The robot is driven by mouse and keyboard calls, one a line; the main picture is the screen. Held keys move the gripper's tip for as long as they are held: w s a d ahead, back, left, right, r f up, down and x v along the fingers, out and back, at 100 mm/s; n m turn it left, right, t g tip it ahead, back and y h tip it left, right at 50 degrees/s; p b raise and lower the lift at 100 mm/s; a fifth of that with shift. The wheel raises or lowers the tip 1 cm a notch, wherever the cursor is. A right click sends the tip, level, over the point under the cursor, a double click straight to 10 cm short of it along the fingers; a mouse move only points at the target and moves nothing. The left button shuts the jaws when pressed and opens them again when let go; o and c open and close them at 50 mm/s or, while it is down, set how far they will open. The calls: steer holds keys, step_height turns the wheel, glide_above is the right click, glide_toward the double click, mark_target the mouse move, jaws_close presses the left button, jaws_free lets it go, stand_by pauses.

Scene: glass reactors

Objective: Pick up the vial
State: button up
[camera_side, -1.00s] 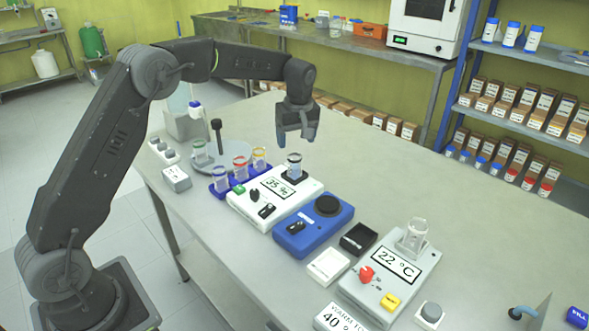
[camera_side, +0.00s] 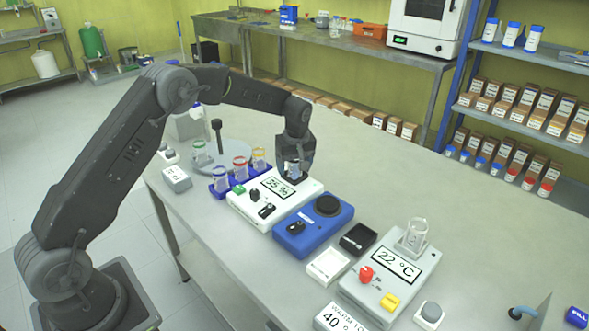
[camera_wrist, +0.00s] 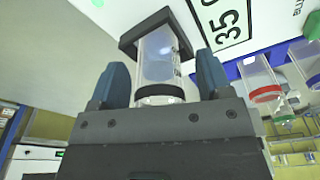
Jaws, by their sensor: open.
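The vial (camera_wrist: 158,60) is clear glass with a dark band at its rim. In the wrist view it stands in a dark square holder on the white device reading 35 (camera_side: 274,199). My gripper (camera_wrist: 160,85) is open, with one blue-grey finger on each side of the vial's upper part and a visible gap on both sides. In the side view my gripper (camera_side: 294,166) reaches down over the vial, which is mostly hidden between the fingers.
A blue rack with red-banded (camera_side: 240,168) and yellow-banded (camera_side: 259,159) vials stands just left. A blue device with a black disc (camera_side: 327,206) is in front right. A device reading 22 °C (camera_side: 392,271) stands farther right.

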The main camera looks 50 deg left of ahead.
steer(key=shift+c, duration=0.4)
steer(key=c, duration=0.9)
